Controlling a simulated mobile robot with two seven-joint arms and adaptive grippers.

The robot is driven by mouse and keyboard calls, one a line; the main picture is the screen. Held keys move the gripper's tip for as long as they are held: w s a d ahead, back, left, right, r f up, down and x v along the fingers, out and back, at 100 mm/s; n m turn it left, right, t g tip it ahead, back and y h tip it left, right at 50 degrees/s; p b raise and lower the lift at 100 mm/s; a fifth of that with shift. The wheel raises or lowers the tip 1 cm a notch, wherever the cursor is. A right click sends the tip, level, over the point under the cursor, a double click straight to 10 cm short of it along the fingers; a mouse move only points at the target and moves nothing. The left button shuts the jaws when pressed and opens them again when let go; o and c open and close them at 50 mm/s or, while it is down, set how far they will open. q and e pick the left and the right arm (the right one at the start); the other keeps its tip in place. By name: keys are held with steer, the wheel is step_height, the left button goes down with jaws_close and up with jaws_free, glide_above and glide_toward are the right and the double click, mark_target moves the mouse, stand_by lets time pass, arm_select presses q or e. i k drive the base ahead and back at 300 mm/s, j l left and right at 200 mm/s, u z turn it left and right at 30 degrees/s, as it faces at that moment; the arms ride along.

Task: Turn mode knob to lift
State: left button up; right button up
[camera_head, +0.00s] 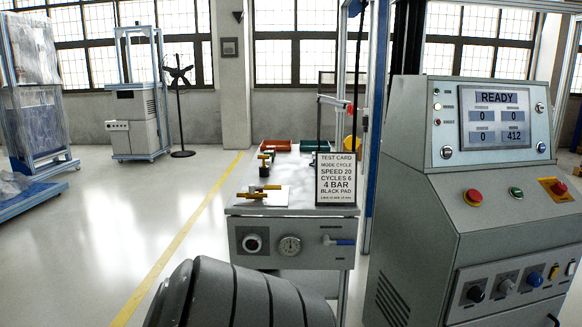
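A grey control console (400,180) stands at the right with a screen (495,118) reading READY. Its lower front panel holds a black knob (475,293), a grey knob (507,286) and a blue knob (535,279) in a row. The labels by these knobs are too small to read, so I cannot tell which is the mode knob or its setting. Neither of my grippers is in view.
A bench (280,215) left of the console carries a test card (336,178) reading MODE CYCLE, brass-coloured parts and bins. A red button (473,197) and a green button (516,193) sit above the knobs.

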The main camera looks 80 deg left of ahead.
mark_target(475, 293)
steer(key=u, duration=1.75)
steer(key=i+j+u, duration=0.15)
steer(key=j, duration=0.25)
steer(key=i+j+u, duration=0.2)
steer(key=i+j+z, duration=0.1)
steer(key=z, duration=1.25)
steer(key=k+j, duration=0.05)
